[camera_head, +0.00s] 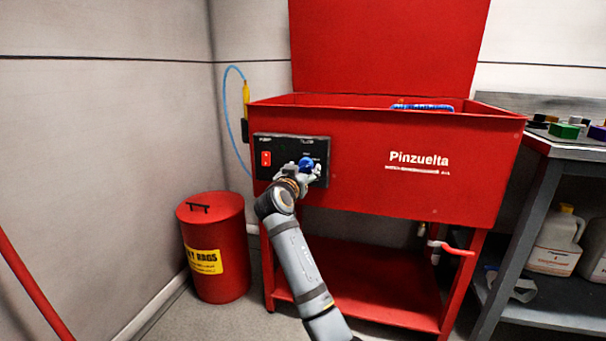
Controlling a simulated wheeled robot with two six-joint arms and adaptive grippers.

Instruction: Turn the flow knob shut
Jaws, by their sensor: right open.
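The flow knob (306,162) is blue and sits on the black control panel (284,149) on the front of the red parts washer (400,155). My right gripper (313,171) is open at the panel, right by the knob. It overlaps the knob's lower part, so I cannot tell whether the fingers touch it. The knob's pointer and the marks around it are too small to read. A red switch (266,159) is on the left of the panel. My left gripper is not in view.
A red waste can (212,250) stands on the floor at the left by the wall. A blue hose (226,105) hangs at the washer's left side. A grey workbench (570,148) with jugs (557,243) below stands at the right. A red-handled valve (455,249) sticks out under the washer.

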